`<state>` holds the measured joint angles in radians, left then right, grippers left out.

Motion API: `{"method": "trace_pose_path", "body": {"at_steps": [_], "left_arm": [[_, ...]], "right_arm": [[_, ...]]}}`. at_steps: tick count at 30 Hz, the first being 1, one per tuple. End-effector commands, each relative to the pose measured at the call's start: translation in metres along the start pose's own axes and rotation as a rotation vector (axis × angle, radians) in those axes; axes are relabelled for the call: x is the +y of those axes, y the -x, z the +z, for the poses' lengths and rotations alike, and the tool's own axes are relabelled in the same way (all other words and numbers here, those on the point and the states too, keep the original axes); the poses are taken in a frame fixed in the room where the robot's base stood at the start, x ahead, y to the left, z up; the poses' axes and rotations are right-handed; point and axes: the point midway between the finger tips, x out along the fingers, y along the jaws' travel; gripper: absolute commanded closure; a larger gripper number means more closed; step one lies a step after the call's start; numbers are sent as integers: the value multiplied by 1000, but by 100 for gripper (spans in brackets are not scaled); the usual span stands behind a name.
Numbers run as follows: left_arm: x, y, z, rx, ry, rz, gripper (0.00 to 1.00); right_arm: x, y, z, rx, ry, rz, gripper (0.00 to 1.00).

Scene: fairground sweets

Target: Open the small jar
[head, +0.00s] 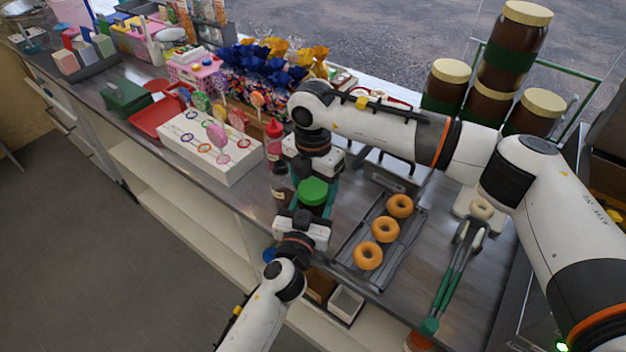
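The small jar (314,193) has a green lid and a dark body. It is upright near the counter's front edge, with its lid on. My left gripper (307,213) reaches up from the bottom of the head view and is right against the near side of the jar; its fingertips are largely hidden, so I cannot tell whether they grip it. My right gripper (314,174) comes in from the right and points down just behind and above the green lid. Its fingers look spread apart, with nothing seen between them.
A metal tray (345,243) with three doughnuts (385,229) is right of the jar. A red bottle (274,145) and a white lollipop stand (230,172) are to the left. Tongs (455,262) lie on the right. Large jars (487,105) are stacked at the back right.

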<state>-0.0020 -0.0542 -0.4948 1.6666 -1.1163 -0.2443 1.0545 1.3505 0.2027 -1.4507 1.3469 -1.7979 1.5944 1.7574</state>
Motion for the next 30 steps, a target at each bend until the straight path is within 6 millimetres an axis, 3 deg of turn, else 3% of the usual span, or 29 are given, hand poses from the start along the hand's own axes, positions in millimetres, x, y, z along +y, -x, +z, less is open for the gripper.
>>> {"method": "trace_pose_path", "body": {"at_steps": [1,8,13,16,30], "left_arm": [[0,0,-1,2,0,0,100],[0,0,-1,2,0,0,100],[0,0,-1,2,0,0,100],[0,0,-1,2,0,0,100],[0,0,-1,2,0,0,100]], "right_arm": [[0,0,0,0,0,0,33],[0,0,0,0,0,0,70],[0,0,0,0,27,0,71],[0,1,0,1,136,0,71],[0,1,0,0,1096,1,71]]}}
